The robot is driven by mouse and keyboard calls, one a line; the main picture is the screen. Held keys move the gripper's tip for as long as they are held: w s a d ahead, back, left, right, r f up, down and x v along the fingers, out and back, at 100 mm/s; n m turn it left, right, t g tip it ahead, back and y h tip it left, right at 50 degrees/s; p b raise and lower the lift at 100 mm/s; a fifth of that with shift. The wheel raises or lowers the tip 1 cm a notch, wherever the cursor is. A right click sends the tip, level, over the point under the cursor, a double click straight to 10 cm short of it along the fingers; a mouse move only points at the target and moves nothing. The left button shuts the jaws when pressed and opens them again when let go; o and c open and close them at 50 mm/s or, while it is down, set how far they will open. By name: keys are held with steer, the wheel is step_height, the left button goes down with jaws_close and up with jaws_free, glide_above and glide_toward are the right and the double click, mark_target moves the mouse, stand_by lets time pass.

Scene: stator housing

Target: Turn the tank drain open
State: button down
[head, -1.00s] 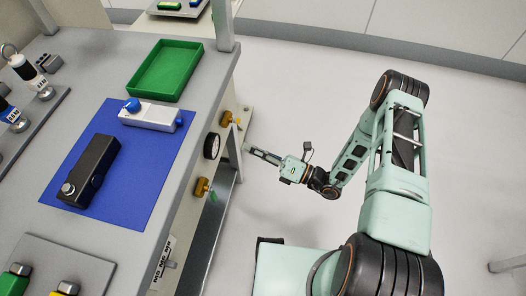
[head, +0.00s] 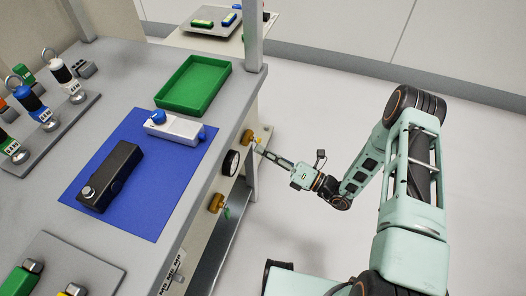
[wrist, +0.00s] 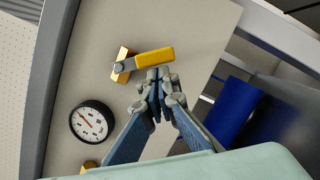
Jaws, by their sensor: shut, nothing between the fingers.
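A valve with a brass body (wrist: 122,65) and a yellow lever handle (wrist: 154,58) is on the bench's side panel. In the head view its brass body (head: 247,137) is above the gauge. My gripper (wrist: 158,76) is shut and empty, its fingertips just under the yellow handle; I cannot tell whether they touch it. In the head view my gripper (head: 259,151) points at this valve from the right. A second brass valve (head: 216,203) with a green handle (head: 227,213) is lower on the panel. No label says which is the tank drain.
A round gauge (wrist: 92,122) sits between the two valves, also visible in the head view (head: 231,162). A green tray (head: 195,86), blue mat (head: 125,205), white device (head: 174,128) and black device (head: 110,175) are on the bench.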

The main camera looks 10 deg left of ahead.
steer(key=shift+w+n+b, duration=0.4)
steer(key=shift+n+b, duration=0.15)
steer(key=shift+n, duration=0.25)
steer(key=n+b, duration=0.1)
steer(key=w+n+g, duration=0.1)
steer(key=n+y+b, duration=0.1)
steer(key=n, duration=0.1)
steer(key=shift+w+d+r+b, duration=0.15)
steer(key=shift+w+r+b, duration=0.05)
steer(key=shift+w+b, duration=0.15)
steer(key=shift+w+r+n+g+y+b, duration=0.15)
steer(key=shift+w+r+n+g+b, duration=0.3)
steer(key=shift+n, duration=0.8)
steer(key=shift+w+r+n+g+y+b, duration=0.1)
steer(key=shift+r+n+g+b, duration=0.35)
steer(key=shift+n, duration=0.75)
steer(key=shift+w+r+n+g+y+b, duration=0.25)
steer(key=shift+n+g, duration=0.35)
steer(key=shift+n, duration=0.65)
